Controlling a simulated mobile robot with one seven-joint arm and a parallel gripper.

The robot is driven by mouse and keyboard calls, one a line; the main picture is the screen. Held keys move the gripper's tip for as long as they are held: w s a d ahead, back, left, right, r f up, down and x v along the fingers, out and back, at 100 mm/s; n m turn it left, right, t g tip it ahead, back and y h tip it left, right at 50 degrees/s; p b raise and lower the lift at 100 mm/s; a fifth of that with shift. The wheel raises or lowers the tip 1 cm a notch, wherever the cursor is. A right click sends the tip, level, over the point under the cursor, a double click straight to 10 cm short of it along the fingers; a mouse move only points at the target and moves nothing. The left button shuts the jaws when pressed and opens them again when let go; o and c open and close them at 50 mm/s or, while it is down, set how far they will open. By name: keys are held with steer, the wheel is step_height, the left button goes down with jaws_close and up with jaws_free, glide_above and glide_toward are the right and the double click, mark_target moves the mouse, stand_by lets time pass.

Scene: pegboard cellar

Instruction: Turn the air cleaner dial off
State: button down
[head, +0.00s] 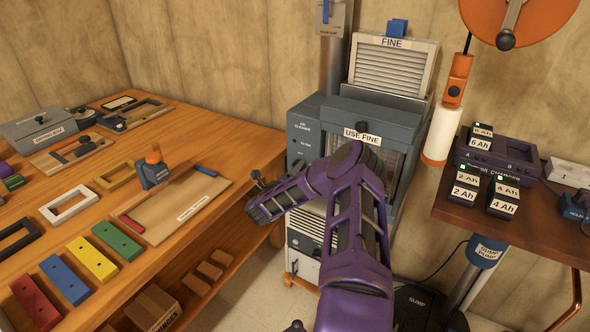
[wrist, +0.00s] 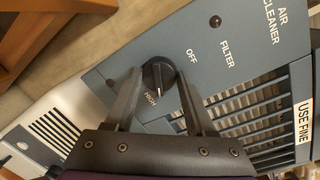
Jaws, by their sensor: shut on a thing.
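The air cleaner (head: 303,148) is a blue-grey cabinet behind my arm in the head view. Its panel fills much of the wrist view (wrist: 225,75), with the words AIR CLEANER, FILTER, OFF and HIGH. The black round dial (wrist: 158,74) has a light pointer line that looks turned toward HIGH, with OFF to its upper right. My gripper (wrist: 159,80) has one finger on each side of the dial and is shut on it. In the head view, my arm hides much of the area around the dial.
A wooden workbench (head: 235,145) with trays, frames and coloured blocks stands at left. A brown shelf (head: 455,209) with batteries and a charger stands at right. A white-fronted unit (head: 303,262) is below the air cleaner. An orange reel (head: 520,15) hangs at upper right.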

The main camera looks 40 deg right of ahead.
steer(key=n+g, duration=0.1)
steer(key=n, duration=0.6)
steer(key=n+g, duration=0.1)
steer(key=n, duration=0.6)
steer(key=n+h+b, duration=0.1)
steer(key=n, duration=0.6)
steer(key=shift+w+a+f+g, duration=0.1)
steer(key=shift+f+g, duration=0.1)
steer(key=shift+g, duration=0.2)
stand_by(0.3)
steer(key=shift+c, duration=1.2)
jaws_free()
steer(key=p+v, duration=0.1)
steer(key=v, duration=1.6)
steer(key=shift+a, duration=0.25)
